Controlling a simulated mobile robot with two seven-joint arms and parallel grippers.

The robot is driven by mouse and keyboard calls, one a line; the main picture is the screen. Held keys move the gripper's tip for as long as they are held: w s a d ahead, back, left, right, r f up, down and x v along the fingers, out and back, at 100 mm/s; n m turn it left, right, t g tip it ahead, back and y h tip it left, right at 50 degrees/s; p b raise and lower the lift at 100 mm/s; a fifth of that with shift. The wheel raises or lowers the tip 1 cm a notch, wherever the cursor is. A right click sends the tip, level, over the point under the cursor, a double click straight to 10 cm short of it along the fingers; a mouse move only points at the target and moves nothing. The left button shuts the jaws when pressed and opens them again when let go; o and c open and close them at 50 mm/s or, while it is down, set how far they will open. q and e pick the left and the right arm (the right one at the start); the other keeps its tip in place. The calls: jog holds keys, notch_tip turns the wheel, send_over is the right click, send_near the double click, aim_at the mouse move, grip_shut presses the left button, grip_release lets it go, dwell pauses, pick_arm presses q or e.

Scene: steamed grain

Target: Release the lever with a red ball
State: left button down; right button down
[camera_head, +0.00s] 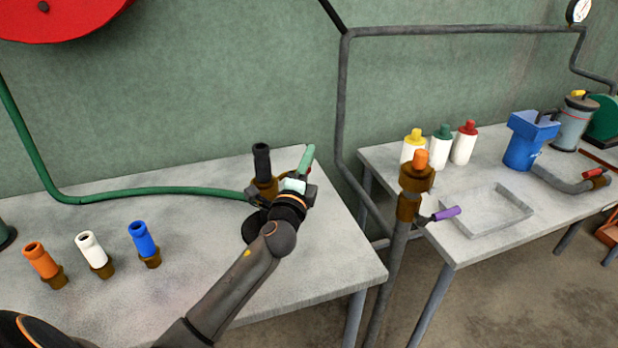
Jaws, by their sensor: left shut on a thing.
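My left gripper (296,184) is at the right part of the left table, beside the brass fitting (265,186) with a black nozzle (262,160). It is shut on a green handle (306,159) that sticks up past the fingers; the grip itself is partly hidden by the gripper. I cannot make out a lever with a red ball. A lever with a purple handle (446,213) is on the upright pipe between the tables. A red handle (593,174) shows on a pipe at the far right. My right gripper is not in view.
Orange (40,260), white (91,250) and blue (142,238) nozzles stand on the left table. A green hose (150,193) runs behind them. The right table holds bottles (464,144), a tray (485,228) and a blue machine (526,142). The left table's front middle is clear.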

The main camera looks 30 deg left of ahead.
pick_arm(q)
jog(key=shift+s+a+r+n+t+b, duration=0.1)
jog(key=shift+r+n+t+b, duration=0.2)
jog(key=shift+r+n+b, duration=0.35)
jog(key=c, duration=0.8)
grip_release()
jog(key=shift+f, duration=0.15)
jog(key=shift+o, duration=0.2)
jog(key=b+v, duration=0.1)
jog(key=v, duration=1.1)
jog(key=shift+s+f+b, duration=0.15)
jog(key=shift+s+b, duration=0.05)
jog(key=shift+b, duration=0.2)
